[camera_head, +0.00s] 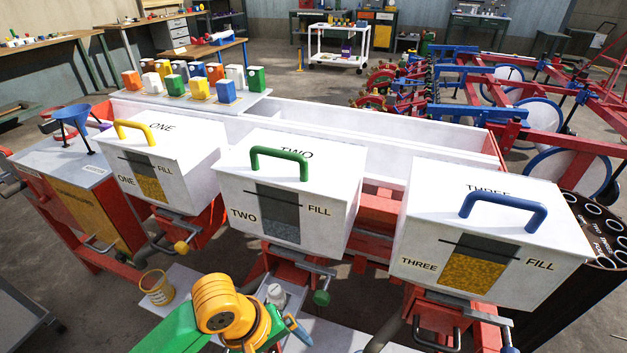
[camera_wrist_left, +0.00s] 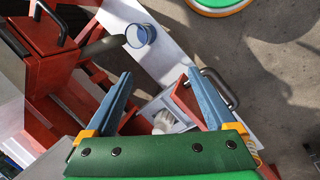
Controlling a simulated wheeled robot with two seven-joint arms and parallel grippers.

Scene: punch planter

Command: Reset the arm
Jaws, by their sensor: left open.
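My left arm comes in at the bottom middle of the head view, with a green link and a yellow joint. Its gripper (camera_head: 290,328) is partly hidden by the arm; one blue finger shows. In the left wrist view the gripper (camera_wrist_left: 158,74) has its two blue fingers spread wide, with nothing held between them. Beyond the fingers, a small white rounded object (camera_wrist_left: 163,122) sits in a light tray. It also shows in the head view (camera_head: 276,294), just above the gripper. My right gripper is in neither view.
Three white hoppers stand in a row: ONE (camera_head: 162,142), TWO (camera_head: 320,170) and THREE (camera_head: 420,205), with red framework and handles below. A yellow cup (camera_head: 157,288) stands left of my arm. Several coloured blocks (camera_head: 193,80) stand on a shelf behind. Open floor shows right in the wrist view.

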